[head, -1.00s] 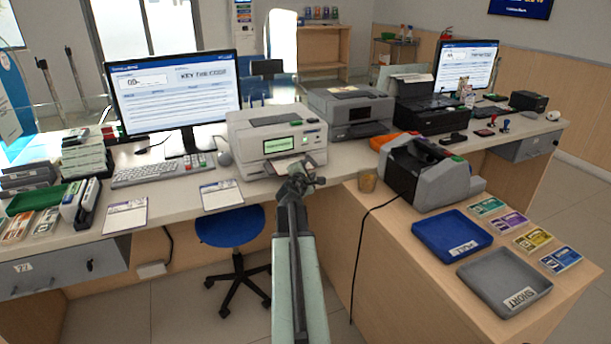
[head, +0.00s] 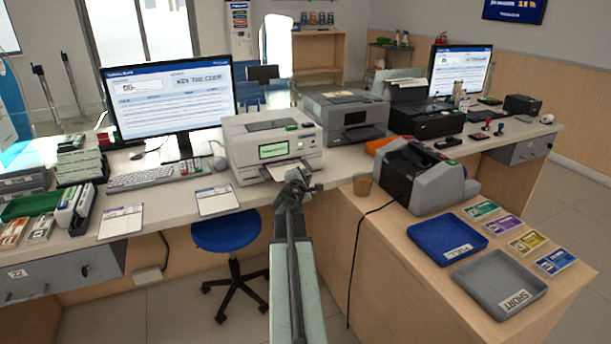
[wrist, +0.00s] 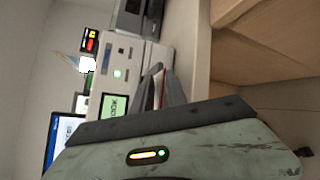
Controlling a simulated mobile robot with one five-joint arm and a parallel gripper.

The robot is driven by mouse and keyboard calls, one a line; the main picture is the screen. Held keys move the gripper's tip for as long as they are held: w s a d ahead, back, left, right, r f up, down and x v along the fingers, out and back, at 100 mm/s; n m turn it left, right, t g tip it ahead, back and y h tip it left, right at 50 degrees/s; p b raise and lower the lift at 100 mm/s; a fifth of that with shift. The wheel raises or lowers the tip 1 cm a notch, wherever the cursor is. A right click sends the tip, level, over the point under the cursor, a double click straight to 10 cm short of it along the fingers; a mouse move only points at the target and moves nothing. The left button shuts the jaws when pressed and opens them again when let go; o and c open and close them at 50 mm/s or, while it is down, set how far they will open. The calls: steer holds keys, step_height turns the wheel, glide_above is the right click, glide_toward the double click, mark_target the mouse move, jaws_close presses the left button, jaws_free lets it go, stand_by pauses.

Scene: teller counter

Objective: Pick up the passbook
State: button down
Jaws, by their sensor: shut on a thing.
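The passbook shows as a thin, pale edge (wrist: 159,88) with a reddish strip, between my fingers in the wrist view. My gripper (wrist: 168,89) is shut on it, with the fingers pointing at the front of the white passbook printer (wrist: 128,60). In the head view my gripper (head: 298,182) is at the printer's front (head: 270,145), by its output slot. A pale flat piece (head: 288,171) shows at that slot, just behind the gripper. My gripper hides part of it, and I cannot tell whether the passbook is clear of the slot.
A monitor (head: 168,95) and keyboard (head: 160,173) stand left of the printer; a grey printer (head: 345,116) stands right. The side counter holds a cup (head: 362,184), a counting machine (head: 425,175), a blue tray (head: 447,238) and a grey tray (head: 500,283). A blue stool (head: 225,232) is below.

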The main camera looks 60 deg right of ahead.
steer(key=shift+s+a, duration=0.3)
steer(key=shift+s, duration=0.05)
steer(key=c, duration=1.3)
jaws_free()
steer(key=shift+o, duration=0.2)
steer(key=p+v, duration=0.1)
steer(key=v, duration=0.6)
steer(key=shift+a+p, duration=0.3)
